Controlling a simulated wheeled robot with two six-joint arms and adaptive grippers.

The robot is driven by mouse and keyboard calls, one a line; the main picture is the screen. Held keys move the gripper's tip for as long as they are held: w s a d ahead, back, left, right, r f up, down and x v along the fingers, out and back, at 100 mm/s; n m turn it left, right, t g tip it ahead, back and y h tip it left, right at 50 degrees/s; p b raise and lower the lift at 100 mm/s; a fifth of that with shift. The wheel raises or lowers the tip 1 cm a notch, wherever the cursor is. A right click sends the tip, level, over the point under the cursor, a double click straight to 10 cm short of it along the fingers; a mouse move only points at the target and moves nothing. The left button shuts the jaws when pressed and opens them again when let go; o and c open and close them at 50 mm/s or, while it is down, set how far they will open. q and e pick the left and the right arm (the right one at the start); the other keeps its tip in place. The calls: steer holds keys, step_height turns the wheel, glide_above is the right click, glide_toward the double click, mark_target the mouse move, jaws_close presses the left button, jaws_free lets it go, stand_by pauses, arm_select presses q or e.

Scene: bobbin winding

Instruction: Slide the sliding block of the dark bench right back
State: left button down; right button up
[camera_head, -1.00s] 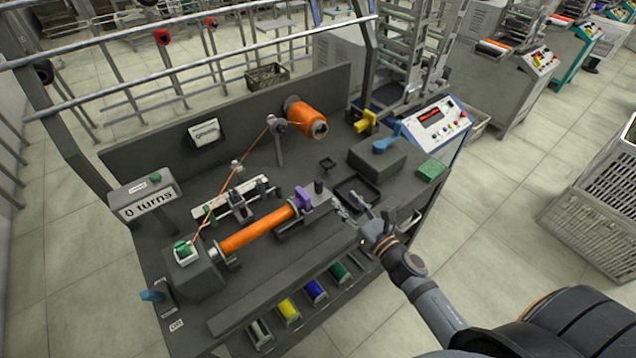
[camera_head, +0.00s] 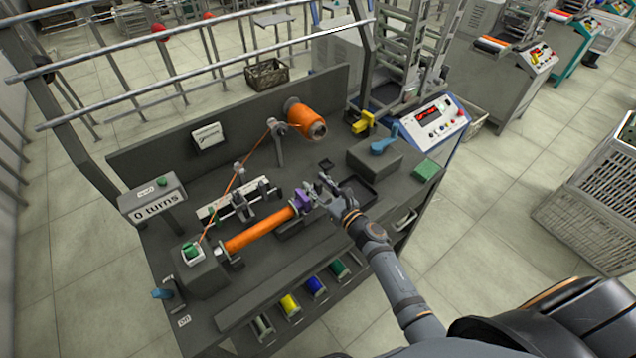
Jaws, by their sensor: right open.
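The dark bench (camera_head: 240,325) fills the middle of the view. An orange wound bobbin (camera_head: 258,231) lies across it, its right end at a dark grey sliding block (camera_head: 291,229) that has a purple lever (camera_head: 301,200) on top. My right gripper (camera_head: 317,191) is open, with its fingers just right of the purple lever and above the block's right part, which it partly hides. Whether a finger touches the lever or block I cannot tell. My left gripper is not in view.
A large orange spool (camera_head: 305,120) stands at the back, its thread running to the left. A black tray (camera_head: 357,192) lies beside my gripper. A grey box with a blue lever (camera_head: 383,147) and a green block (camera_head: 425,167) stand to the right. Several coloured spools sit on the lower shelf.

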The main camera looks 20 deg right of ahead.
jaws_close()
stand_by(0.4)
